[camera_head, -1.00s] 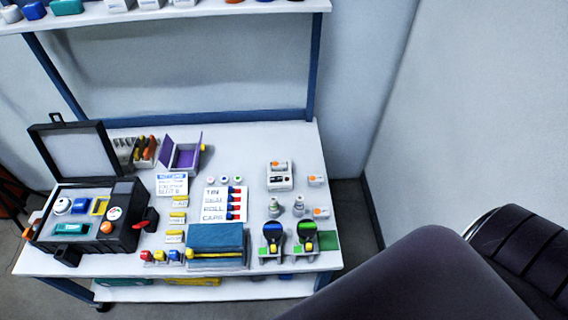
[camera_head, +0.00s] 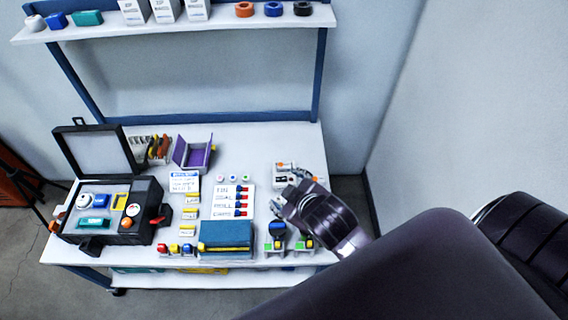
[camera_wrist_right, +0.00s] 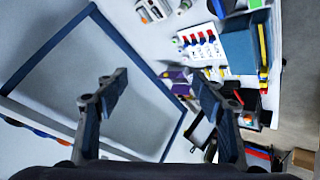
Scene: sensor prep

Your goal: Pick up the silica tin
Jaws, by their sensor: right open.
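I cannot tell for sure which item is the silica tin. A white round tin (camera_head: 35,23) stands at the left end of the upper shelf. A similar white round piece (camera_head: 84,200) lies in the open black case (camera_head: 140,190) on the bench. My right gripper (camera_head: 290,193) is over the bench's right side, far from both white pieces, and covers some small items there. In the right wrist view its two fingers (camera_wrist_right: 157,88) are wide apart with nothing between them. My left gripper is not in view.
The upper shelf (camera_head: 200,28) also holds a blue box, a teal box, white boxes and coloured rings. The bench carries a label card (camera_head: 233,201), a blue box (camera_head: 226,236), a purple-lined box (camera_head: 196,156) and stands with tools. Blue posts hold up the shelf.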

